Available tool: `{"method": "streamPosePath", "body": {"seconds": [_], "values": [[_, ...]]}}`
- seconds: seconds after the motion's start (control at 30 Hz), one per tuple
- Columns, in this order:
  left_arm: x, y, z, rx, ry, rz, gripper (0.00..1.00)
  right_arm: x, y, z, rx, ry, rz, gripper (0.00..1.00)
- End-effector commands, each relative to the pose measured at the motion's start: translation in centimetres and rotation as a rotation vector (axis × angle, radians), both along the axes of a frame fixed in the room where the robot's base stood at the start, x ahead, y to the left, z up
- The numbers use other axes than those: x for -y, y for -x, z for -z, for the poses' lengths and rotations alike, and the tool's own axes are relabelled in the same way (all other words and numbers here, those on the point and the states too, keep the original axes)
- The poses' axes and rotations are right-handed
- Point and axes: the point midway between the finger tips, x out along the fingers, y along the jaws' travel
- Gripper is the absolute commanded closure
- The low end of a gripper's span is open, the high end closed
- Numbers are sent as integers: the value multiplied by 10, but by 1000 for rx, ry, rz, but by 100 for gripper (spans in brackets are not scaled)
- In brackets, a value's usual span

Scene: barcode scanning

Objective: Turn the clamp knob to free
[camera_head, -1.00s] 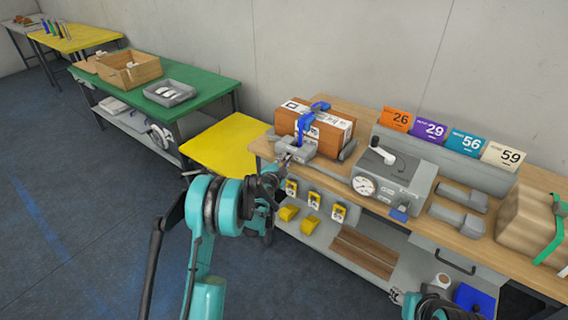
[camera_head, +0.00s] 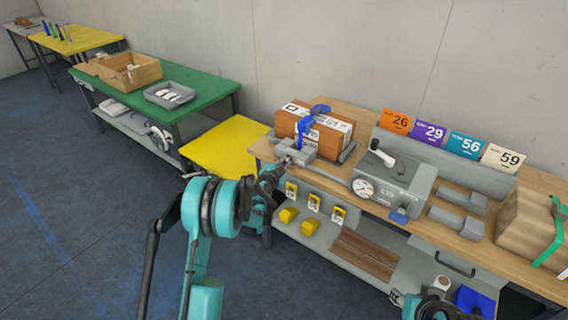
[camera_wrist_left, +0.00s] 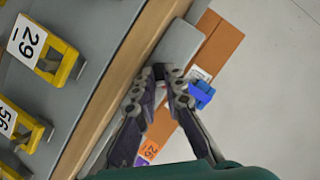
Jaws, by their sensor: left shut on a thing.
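The grey clamp block (camera_head: 296,150) sits at the left front of the wooden bench, with a blue clamp (camera_head: 308,122) over a brown box (camera_head: 325,131) with white labels. My left gripper (camera_head: 285,161) is at the front of the clamp block. In the left wrist view the fingertips of my left gripper (camera_wrist_left: 163,74) come together at the grey block (camera_wrist_left: 180,42), at the bench edge. The knob is hidden between the fingers, and its turn angle cannot be made out. The blue clamp (camera_wrist_left: 201,94) shows beside the right finger. My right gripper is not visible.
A grey device with a dial (camera_head: 394,183) stands right of the clamp. Numbered cards (camera_head: 430,132) line the back. Yellow tagged holders (camera_head: 315,203) hang below the bench's front edge. A wrapped parcel (camera_head: 525,222) is at the right end. A yellow table (camera_head: 225,145) is behind the left arm.

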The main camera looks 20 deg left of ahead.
Motion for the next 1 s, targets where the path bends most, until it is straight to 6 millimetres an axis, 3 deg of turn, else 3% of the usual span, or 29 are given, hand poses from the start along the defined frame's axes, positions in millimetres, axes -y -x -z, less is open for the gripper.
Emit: {"method": "streamPosePath", "body": {"seconds": [0.6, 1.0], "values": [[-5, -2, -3, -189, 516, 0, 100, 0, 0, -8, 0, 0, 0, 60], [-7, -2, -3, -258, 709, 1, 100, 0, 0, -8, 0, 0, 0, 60]]}}
